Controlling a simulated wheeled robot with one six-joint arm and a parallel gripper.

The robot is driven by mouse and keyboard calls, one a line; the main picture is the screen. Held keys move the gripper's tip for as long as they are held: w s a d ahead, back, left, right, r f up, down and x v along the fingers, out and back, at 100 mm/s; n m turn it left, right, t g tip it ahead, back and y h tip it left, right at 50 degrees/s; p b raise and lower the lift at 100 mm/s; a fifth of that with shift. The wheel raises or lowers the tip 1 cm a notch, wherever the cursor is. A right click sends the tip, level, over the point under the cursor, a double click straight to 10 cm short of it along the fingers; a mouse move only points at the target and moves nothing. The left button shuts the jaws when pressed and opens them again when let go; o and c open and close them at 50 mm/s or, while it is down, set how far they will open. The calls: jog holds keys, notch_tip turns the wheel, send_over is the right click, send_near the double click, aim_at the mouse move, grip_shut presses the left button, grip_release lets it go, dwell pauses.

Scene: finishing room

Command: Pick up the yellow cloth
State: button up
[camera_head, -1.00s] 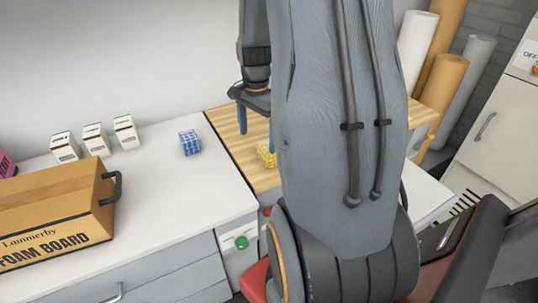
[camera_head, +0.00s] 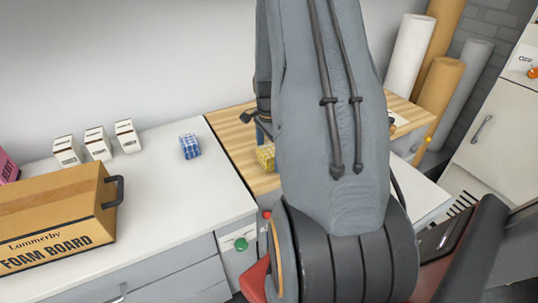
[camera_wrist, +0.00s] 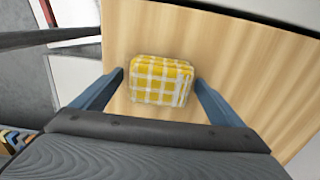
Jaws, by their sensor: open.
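The yellow cloth (camera_wrist: 161,80) is a folded yellow and white checked bundle on a wooden board (camera_wrist: 235,70). In the head view the cloth (camera_head: 265,157) shows only in part, beside my arm, which hides the rest. In the wrist view my gripper (camera_wrist: 159,77) is open, with one blue finger on the left and one on the right of the cloth. Whether the fingers touch it or how high they are above the board I cannot tell. In the head view most of the gripper is hidden behind my arm.
A blue checked cloth (camera_head: 190,146) lies on the white counter (camera_head: 160,185) to the left. Several small white boxes and a foam board carton (camera_head: 55,215) stand farther left. Tall rolls (camera_head: 440,95) stand at the back right.

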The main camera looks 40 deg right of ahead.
aim_at(269, 150)
jog(key=shift+f, duration=0.3)
jog(key=shift+c, duration=0.2)
jog(key=c, duration=1.2)
jog(key=shift+r, duration=0.15)
notch_tip(269, 150, up, 10)
jog(key=shift+f+b, duration=0.1)
jog(key=shift+b, duration=1)
